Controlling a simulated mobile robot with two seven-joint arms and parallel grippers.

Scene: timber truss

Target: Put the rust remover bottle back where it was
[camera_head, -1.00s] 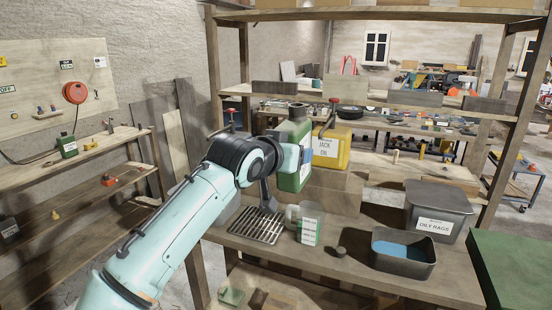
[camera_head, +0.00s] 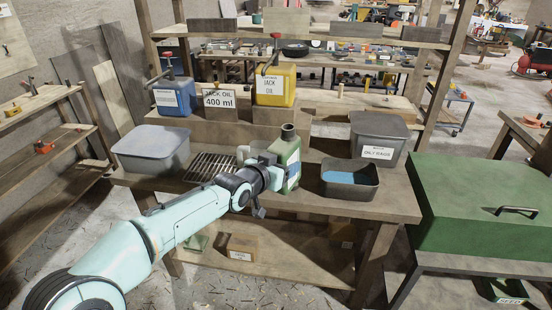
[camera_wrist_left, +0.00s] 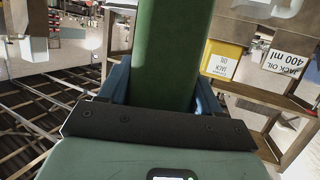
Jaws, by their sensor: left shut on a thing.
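A green bottle (camera_head: 287,160) with a dark cap and a pale label stands upright at the workbench, just left of the open dark tray (camera_head: 350,191). Its label is too small to read, so I cannot confirm it is the rust remover. My left gripper (camera_head: 277,172) is shut on it from the left. In the left wrist view the green bottle (camera_wrist_left: 172,50) rises between the blue fingers of my left gripper (camera_wrist_left: 165,88). I cannot tell whether its base touches the bench (camera_head: 385,207). My right gripper is not in view.
A grey tub (camera_head: 152,150) and a metal grate (camera_head: 211,167) are to the left. A yellow jack oil can (camera_head: 275,85) and a blue can (camera_head: 174,96) stand on the raised step. A green chest (camera_head: 470,207) is right.

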